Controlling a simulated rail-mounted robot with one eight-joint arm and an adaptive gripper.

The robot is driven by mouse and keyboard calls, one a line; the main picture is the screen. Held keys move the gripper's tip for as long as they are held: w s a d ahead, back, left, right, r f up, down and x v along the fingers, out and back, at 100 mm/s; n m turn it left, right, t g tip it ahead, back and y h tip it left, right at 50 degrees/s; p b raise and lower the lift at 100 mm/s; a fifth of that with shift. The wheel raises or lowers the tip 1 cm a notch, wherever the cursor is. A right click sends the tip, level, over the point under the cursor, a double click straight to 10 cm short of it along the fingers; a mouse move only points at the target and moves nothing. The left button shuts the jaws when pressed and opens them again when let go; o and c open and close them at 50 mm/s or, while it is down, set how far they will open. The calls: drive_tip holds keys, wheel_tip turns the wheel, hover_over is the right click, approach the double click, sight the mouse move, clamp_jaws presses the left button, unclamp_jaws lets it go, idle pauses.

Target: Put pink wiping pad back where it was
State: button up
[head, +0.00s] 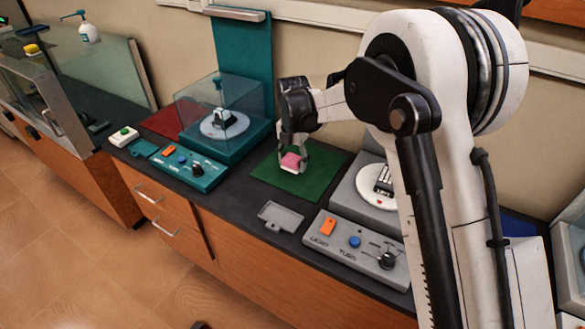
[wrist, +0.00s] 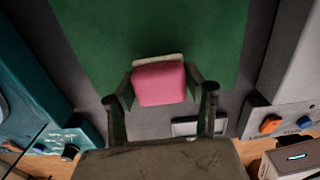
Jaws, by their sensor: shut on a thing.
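The pink wiping pad (head: 291,161) is between the fingers of my gripper (head: 293,155), over the green mat (head: 313,184) on the dark counter. In the wrist view the pad (wrist: 159,83) shows a pink face with a pale edge at its far side. My gripper (wrist: 160,92) is shut on it, one finger at each side. The green mat (wrist: 210,30) lies beneath and beyond the pad. I cannot tell whether the pad touches the mat.
A teal console (head: 192,170) with a clear-covered display stands left of the mat. A grey console (head: 358,251) stands right. A small grey plate (head: 281,216) lies near the counter's front edge. A red mat (head: 163,123) lies farther left. The green mat's visible surface is otherwise bare.

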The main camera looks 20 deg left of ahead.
sight(293, 168)
drive_tip(key=shift+f, duration=1.45)
drive_tip(key=shift+f, duration=0.2)
drive_tip(key=o, duration=1.1)
drive_tip(key=shift+r, duration=0.2)
wheel_tip(293, 168, up, 12)
drive_tip(key=shift+f, duration=0.1)
